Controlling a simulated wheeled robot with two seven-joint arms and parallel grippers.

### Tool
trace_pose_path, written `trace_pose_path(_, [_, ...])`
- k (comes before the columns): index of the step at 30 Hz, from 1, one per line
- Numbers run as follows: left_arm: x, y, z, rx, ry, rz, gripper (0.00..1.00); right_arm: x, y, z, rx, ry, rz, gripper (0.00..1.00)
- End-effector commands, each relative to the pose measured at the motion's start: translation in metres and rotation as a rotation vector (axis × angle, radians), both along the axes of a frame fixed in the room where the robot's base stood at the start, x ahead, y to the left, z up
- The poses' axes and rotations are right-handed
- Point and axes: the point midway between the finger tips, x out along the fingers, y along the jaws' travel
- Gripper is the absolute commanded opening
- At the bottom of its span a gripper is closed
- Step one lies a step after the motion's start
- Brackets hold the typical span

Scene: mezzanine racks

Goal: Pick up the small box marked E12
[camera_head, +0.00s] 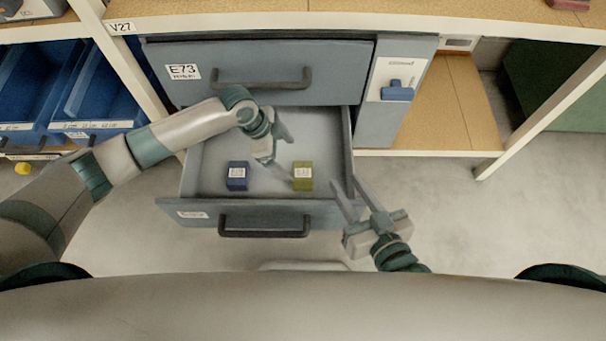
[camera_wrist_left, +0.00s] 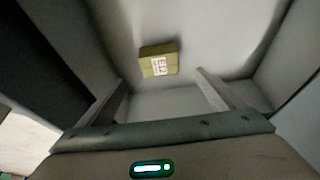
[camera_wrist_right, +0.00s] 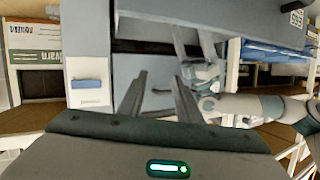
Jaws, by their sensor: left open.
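An olive-yellow box (camera_head: 302,176) with a white label lies in the open drawer (camera_head: 218,180), right of a dark blue box (camera_head: 237,176) with a white label. The labels are too small to read surely in the head view. In the left wrist view the yellow box (camera_wrist_left: 158,60) shows its label blurred and turned, beyond and between the fingertips. My left gripper (camera_head: 288,160) is open and empty, inside the drawer just above and left of the yellow box. My right gripper (camera_head: 345,180) is open and empty at the drawer's right front corner.
A closed drawer marked E73 (camera_head: 240,72) is above the open one. A grey panel with a blue latch (camera_head: 397,91) stands to the right. Blue bins (camera_head: 95,95) fill the left shelf. The drawer front has a dark handle (camera_head: 265,232). Floor is clear at right.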

Motion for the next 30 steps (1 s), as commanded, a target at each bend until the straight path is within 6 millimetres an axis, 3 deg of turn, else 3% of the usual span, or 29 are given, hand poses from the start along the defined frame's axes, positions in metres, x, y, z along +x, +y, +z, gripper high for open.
trace_pose_path(5, [-0.001,-0.006,-0.015,0.000,0.002,0.000,0.88,0.003,0.003,0.008,0.016,-0.056,0.000,0.31])
trace_pose_path(16, [0.000,-0.023,-0.056,-0.001,0.000,0.001,0.88,0.007,0.013,0.047,0.078,-0.265,-0.003,0.31])
trace_pose_path(30, [0.000,-0.026,-0.062,0.000,0.000,0.001,0.88,0.007,0.014,0.056,0.091,-0.304,-0.005,0.31])
